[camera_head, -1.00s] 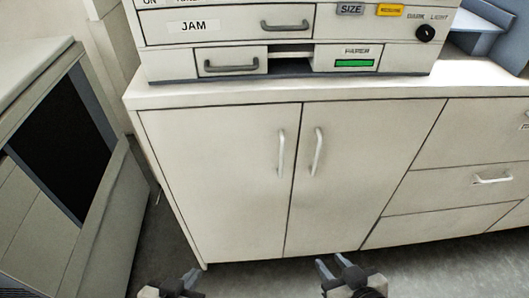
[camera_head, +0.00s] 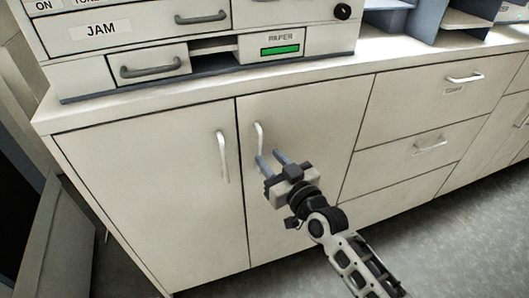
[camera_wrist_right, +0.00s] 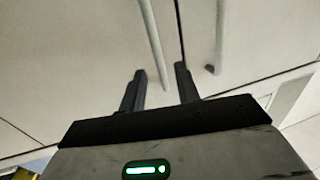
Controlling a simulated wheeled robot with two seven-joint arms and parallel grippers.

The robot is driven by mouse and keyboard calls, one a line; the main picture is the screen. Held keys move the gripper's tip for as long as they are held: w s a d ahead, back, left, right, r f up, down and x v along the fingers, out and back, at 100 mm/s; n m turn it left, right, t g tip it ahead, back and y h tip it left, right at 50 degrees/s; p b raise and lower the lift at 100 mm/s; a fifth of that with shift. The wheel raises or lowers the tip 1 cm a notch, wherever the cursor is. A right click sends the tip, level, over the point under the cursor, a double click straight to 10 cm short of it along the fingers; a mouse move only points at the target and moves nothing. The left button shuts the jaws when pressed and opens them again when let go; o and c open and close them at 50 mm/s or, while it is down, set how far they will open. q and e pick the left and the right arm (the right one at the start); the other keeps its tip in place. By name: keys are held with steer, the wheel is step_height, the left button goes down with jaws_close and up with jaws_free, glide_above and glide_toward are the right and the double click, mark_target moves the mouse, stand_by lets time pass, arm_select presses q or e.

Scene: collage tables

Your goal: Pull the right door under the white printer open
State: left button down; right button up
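The white printer (camera_head: 150,32) stands on the cabinet's top. Below it are a left door (camera_head: 150,190) and a right door (camera_head: 318,125), both closed, with pale upright handles near their shared seam. My right gripper (camera_head: 269,159) is open and empty in front of the right door, its fingertips at the lower end of the right door's handle (camera_head: 258,136). In the right wrist view my right gripper (camera_wrist_right: 160,70) has its fingers apart, with one pale handle (camera_wrist_right: 153,45) reaching down between them; contact is not clear. My left gripper is not in view.
Drawers (camera_head: 415,150) with pale handles lie right of the right door. The white countertop (camera_head: 330,67) overhangs the doors slightly. A grey cabinet (camera_head: 60,240) stands at the left. The grey floor (camera_head: 440,240) is clear at the lower right.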

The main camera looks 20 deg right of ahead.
mark_target(262, 150)
steer(key=shift+x, duration=1.65)
